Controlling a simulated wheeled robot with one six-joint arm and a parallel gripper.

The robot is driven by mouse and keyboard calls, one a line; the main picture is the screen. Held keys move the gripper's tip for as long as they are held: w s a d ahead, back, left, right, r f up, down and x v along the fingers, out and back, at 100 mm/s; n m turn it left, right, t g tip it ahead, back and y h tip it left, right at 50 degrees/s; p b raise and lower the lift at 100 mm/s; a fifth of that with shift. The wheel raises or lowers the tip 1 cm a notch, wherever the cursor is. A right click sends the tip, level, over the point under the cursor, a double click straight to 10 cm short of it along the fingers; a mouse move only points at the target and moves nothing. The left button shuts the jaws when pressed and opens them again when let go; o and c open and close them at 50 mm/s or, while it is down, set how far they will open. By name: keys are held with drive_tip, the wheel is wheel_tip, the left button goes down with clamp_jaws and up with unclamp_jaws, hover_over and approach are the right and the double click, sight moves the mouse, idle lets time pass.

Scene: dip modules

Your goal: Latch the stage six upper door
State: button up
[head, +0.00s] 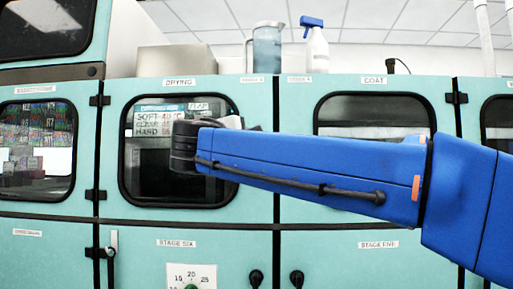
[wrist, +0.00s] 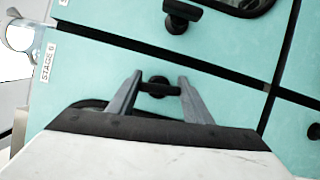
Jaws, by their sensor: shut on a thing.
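The stage six upper door (head: 115,150) is a teal panel with a black-rimmed window under a DRYING label. It looks flush with its neighbours in the head view. In the wrist view the stage six door (wrist: 90,75) carries a STAGE 6 label near its top edge. Its black latch handle (wrist: 158,91) sits close to the dark door seam. My gripper (wrist: 160,80) has its two grey fingers on either side of this handle, shut on it. In the head view my blue arm and dark wrist cover the fingers and handle.
The neighbouring door's black handle (wrist: 180,14) is just across the seam. A measuring jug (head: 267,48) and a spray bottle (head: 316,48) stand on top of the cabinet.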

drive_tip(key=shift+m+g, duration=0.3)
drive_tip(key=shift+m, duration=0.4)
drive_tip(key=o, duration=1.1)
drive_tip(key=shift+c, duration=0.2)
drive_tip(key=shift+s, duration=0.1)
drive_tip(key=v, duration=1.7)
drive_tip(key=shift+s, duration=0.1)
